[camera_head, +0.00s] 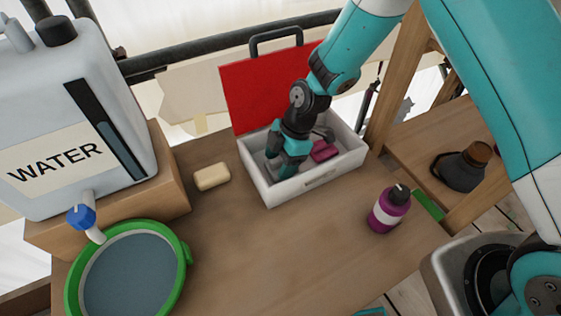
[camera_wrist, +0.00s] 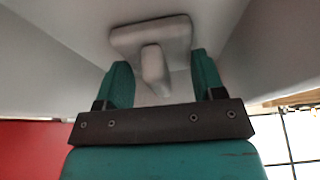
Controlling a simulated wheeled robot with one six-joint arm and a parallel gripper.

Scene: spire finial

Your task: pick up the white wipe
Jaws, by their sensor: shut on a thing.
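My gripper (camera_head: 283,168) reaches down into the white box at its left end. In the wrist view its two teal fingers (camera_wrist: 158,82) stand on either side of a pale, off-white thing, which I take to be the white wipe (camera_wrist: 152,38). It shows a flat, slab-like part with a narrower part standing up between the fingers, and the gripper is shut on it. In the head view the wipe is mostly hidden by my gripper and the box wall. I cannot tell whether it still touches the box floor.
The white box (camera_head: 318,182) has its red lid (camera_head: 262,88) open at the back. A magenta item (camera_head: 323,151) lies inside, right of my gripper. A beige soap-like block (camera_head: 212,177), purple bottle (camera_head: 388,210), green-rimmed basin (camera_head: 186,250) and water container (camera_head: 60,100) stand around.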

